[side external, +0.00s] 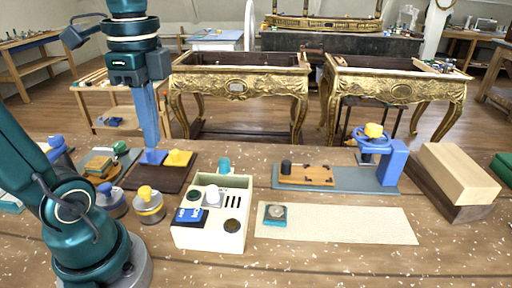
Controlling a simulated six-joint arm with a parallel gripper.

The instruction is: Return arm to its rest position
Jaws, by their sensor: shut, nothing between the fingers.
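My gripper (146,82) hangs from my teal arm at the upper left of the side external view, pointing down. It is shut and holds nothing. Its fingertips are hard to make out against a blue upright (148,118) directly below it in the picture. The foot of this upright is on a dark brown board (156,182), beside a yellow block (178,158). I cannot tell whether my gripper touches the upright. My arm's base stands at the lower left of the worktable.
A cream box (209,238) stands mid-table. To its right lie a pale mat (350,226) with a small teal block (275,216), a blue press (392,163) and a wooden block (459,173). The front right table is clear.

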